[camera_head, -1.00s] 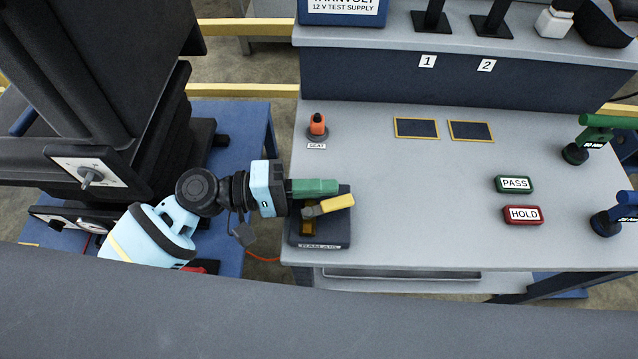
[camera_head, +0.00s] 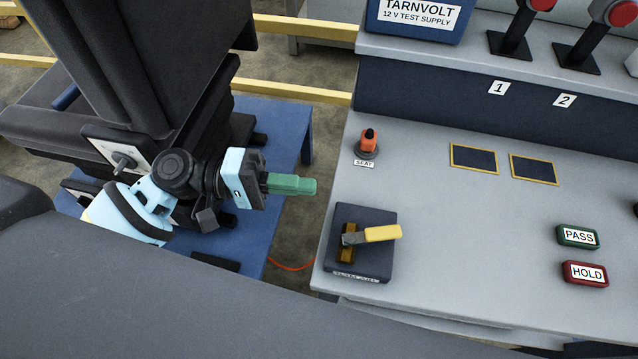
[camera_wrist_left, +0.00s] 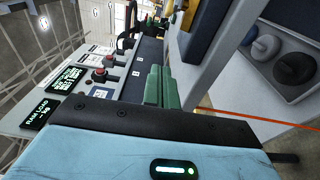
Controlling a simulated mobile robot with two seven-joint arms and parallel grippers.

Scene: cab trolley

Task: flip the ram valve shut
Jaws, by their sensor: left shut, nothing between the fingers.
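The ram valve (camera_head: 350,262) is a dark box with a label on its front edge, on the left front corner of the grey bench. Its yellow-ended lever (camera_head: 382,233) points right across the box from a brass body (camera_head: 347,250). My left gripper (camera_head: 315,186), with green fingers, is shut and empty. It is off the bench's left edge, above and left of the valve in the head view, apart from the lever. Its shut green fingers (camera_wrist_left: 161,85) also show in the left wrist view. My right gripper is not in view.
An orange SEAT switch (camera_head: 368,142) stands behind the valve. PASS (camera_head: 577,236) and HOLD (camera_head: 585,273) blocks lie to the right. Two dark framed pads (camera_head: 474,158) lie toward the back. The bench middle is clear. A blue table (camera_head: 290,140) is at left.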

